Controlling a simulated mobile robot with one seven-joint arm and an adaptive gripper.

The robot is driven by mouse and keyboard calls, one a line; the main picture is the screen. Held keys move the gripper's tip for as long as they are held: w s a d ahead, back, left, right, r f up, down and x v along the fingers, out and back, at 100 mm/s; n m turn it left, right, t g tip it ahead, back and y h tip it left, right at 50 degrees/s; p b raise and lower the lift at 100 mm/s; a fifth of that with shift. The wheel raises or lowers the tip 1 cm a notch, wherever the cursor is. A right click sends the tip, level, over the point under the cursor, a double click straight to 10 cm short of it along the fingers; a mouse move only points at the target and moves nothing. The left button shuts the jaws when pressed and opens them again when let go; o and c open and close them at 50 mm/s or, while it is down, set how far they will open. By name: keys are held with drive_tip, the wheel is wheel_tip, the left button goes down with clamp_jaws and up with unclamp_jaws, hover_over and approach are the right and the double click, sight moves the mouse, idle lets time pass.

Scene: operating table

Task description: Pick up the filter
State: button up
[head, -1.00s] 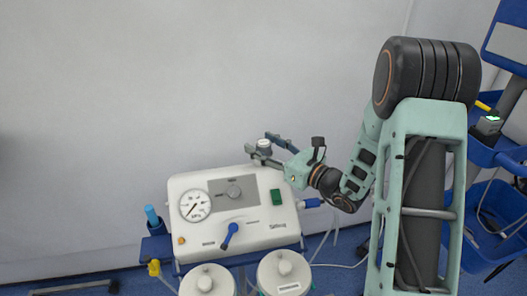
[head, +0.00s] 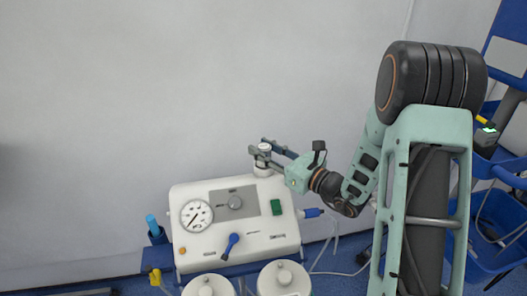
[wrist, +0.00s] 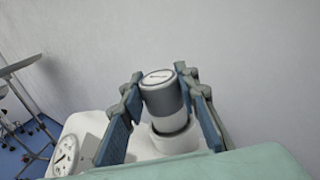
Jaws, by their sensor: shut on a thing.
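The filter (head: 264,147) is a small grey and white cylinder at the top of the white suction machine (head: 285,240). It also shows in the middle of the wrist view (wrist: 163,92), with a grey band and a narrower white lower part. My gripper (head: 264,153) is shut on it, one finger on each side. A white round seat (wrist: 176,142) is below the filter on the machine's top. The filter stands slightly tilted in the wrist view, and I cannot tell whether its lower end is fully clear of the seat.
The machine has a round gauge (head: 197,215), a blue lever (head: 232,243) and two white-lidded jars (head: 284,278) in front. A plain wall stands behind. A blue cart with bins (head: 497,230) is at the right. The space above the machine is free.

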drive_tip(key=s+a+r+p, duration=0.2)
drive_tip(key=s+r+p, duration=0.6)
drive_tip(key=s+r, duration=0.1)
drive_tip(key=shift+s+a+r+p, duration=0.15)
drive_tip(key=shift+a+p, duration=0.25)
drive_tip(key=p, duration=0.3)
drive_tip(key=shift+s+a+r, duration=0.1)
drive_tip(key=shift+s+r, duration=0.1)
drive_tip(key=shift+s, duration=0.1)
drive_tip(key=shift+s+p, duration=0.1)
drive_tip(key=shift+p, duration=0.65)
drive_tip(key=p, duration=0.2)
drive_tip(key=shift+s+a+r+p, duration=0.1)
drive_tip(key=shift+s+p, duration=0.3)
drive_tip(key=shift+s+p, duration=0.2)
drive_tip(key=shift+p, duration=0.45)
